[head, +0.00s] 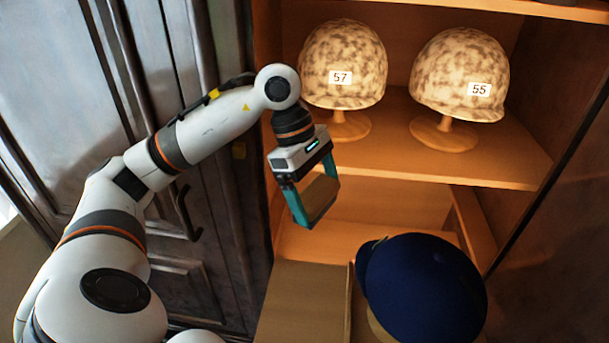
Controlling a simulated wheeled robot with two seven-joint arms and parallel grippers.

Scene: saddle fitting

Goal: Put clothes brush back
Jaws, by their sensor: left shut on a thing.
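My left gripper (319,207) hangs from the arm at the picture's middle, fingers pointing down, in front of the open cabinet. Its teal fingers are shut on a brown, block-like thing with a dark lower edge, which appears to be the clothes brush (318,193). The brush is held in the air below the upper shelf's front edge; its bristles cannot be made out clearly. My right gripper is not in view.
Two mottled head forms, marked 57 (343,58) and 55 (462,70), stand on the upper shelf (390,160). A dark blue cap (425,285) is at the lower right. A dark cabinet door (225,240) stands left. The lower compartment (390,208) looks clear.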

